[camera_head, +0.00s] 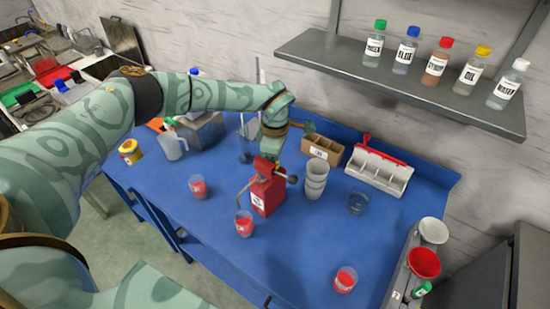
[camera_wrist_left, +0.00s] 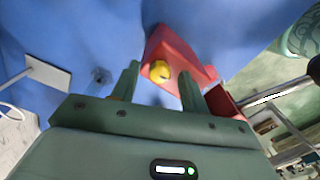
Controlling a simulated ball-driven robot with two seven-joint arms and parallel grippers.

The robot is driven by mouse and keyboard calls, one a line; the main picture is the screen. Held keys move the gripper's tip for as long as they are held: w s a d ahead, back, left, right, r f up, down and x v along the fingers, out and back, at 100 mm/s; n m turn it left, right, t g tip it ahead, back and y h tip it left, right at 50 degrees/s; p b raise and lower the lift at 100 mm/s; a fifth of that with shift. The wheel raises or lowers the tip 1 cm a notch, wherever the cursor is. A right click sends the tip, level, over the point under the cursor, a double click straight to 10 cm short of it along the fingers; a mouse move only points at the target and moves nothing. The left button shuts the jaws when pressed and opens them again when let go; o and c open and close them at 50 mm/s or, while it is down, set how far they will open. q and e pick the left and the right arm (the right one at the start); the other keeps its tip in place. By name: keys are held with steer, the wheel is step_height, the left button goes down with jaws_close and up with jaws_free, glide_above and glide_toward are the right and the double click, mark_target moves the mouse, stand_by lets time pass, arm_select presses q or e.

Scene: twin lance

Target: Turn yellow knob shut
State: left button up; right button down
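The yellow knob (camera_wrist_left: 160,71) sits on the red dispenser (camera_wrist_left: 180,52) in the left wrist view. In the head view the red dispenser (camera_head: 267,193) stands on the blue table, and I cannot make out the knob there. My left gripper (camera_head: 267,160) is above the dispenser, pointing down. In the left wrist view its two fingers (camera_wrist_left: 160,84) are apart, with the knob showing between and just beyond the tips. I see no contact with the knob. My right gripper is not in view.
A clear cup with red contents (camera_head: 244,224) stands in front of the dispenser, near its thin spout. Another red-filled cup (camera_head: 198,187) is to the left. Stacked white cups (camera_head: 316,180) stand close on the right. A shelf with labelled bottles (camera_head: 410,80) hangs at the back right.

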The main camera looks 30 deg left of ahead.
arm_select(q)
steer(key=shift+r, duration=0.1)
step_height(320, 180, up, 16)
stand_by(0.8)
